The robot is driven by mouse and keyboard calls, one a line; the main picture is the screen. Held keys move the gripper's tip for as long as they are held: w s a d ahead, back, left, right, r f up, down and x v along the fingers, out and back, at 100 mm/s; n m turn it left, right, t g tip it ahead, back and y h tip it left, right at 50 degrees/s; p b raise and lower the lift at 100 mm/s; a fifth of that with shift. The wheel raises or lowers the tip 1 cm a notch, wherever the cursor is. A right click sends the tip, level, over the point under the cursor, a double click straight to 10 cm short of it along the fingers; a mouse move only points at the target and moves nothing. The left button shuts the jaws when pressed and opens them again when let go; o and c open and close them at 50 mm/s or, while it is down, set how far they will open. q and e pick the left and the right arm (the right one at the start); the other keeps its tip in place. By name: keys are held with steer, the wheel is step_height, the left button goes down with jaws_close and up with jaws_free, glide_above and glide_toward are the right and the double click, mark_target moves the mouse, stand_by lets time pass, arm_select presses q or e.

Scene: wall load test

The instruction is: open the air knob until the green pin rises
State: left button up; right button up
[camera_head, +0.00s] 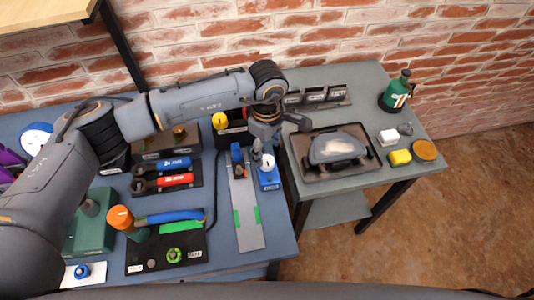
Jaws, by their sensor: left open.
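My left gripper (266,142) is open, above the right edge of the blue-grey table. Below it stands a small blue block (268,180) with a round white-and-grey top (267,162), partly hidden by the gripper; I cannot tell if they touch. A yellow round knob (219,121) on a dark box stands just left of the gripper. I cannot tell which part is the air knob, and I cannot make out a green pin. My right gripper is not in view.
A metal strip with green marks (246,215) lies left of the blue block. Blue and red tools (175,180) and a black panel with a green ring (174,254) lie further left. A grey side table (300,150) holds a tray, green bottle (397,92) and sponges.

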mark_target(267, 160)
arm_select(q)
step_height(267, 160, down, 4)
steer(key=shift+f+p, duration=0.1)
steer(key=shift+p, duration=0.3)
steer(key=shift+f, duration=0.45)
steer(key=shift+w+f, duration=0.1)
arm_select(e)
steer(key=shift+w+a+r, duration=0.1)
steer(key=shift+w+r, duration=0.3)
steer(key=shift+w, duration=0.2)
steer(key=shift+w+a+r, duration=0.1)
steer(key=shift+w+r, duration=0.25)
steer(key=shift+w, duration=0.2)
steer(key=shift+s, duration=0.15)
